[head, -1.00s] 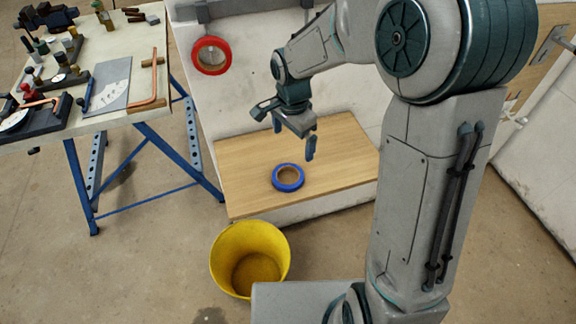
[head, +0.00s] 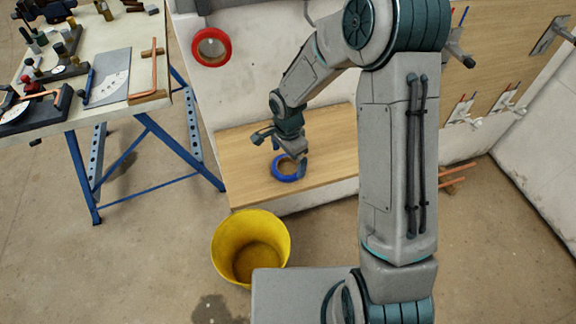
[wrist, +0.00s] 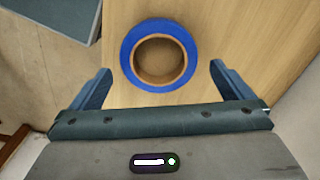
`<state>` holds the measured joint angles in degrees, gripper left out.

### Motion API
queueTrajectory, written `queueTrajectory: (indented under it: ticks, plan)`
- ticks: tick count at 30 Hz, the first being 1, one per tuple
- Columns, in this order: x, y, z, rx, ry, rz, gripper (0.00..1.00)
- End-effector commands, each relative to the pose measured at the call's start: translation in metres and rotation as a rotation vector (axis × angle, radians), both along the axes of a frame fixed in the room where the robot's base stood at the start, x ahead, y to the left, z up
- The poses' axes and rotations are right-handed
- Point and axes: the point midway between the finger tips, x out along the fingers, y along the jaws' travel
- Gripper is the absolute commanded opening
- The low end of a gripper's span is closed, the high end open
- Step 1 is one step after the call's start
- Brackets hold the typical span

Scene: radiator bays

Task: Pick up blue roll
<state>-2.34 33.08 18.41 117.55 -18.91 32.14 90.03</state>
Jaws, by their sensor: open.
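The blue roll (head: 282,176) is a ring of blue tape with a brown core, lying flat on the wooden board (head: 245,185) in the head view. My gripper (head: 290,161) is just above it and hides part of its upper right side. In the wrist view, the whole blue roll (wrist: 159,55) shows just beyond my gripper (wrist: 160,84), centred between the two blue fingers. The fingers are open and wider apart than the roll. Nothing is between them. I cannot tell the exact height of the fingertips over the board.
A red roll (head: 211,31) hangs on the pale wall behind. A yellow bucket (head: 226,259) stands on the floor in front of the board. A workbench (head: 125,115) with tools and copper pipes is at the left. The board around the blue roll is clear.

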Motion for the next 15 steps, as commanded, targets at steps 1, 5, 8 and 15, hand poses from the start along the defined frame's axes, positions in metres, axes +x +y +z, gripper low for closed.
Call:
queueTrajectory:
  ticks: [1, 5, 8, 15]
  plan:
    - [-0.002, -0.001, -0.006, -0.001, 0.005, 0.0, 1.0]
    - [-0.002, -0.001, -0.022, -0.001, 0.003, 0.001, 1.0]
    - [-0.001, -0.001, -0.028, 0.0, 0.001, 0.0, 1.0]
    - [-0.001, -0.001, -0.03, 0.0, 0.0, 0.0, 1.0]
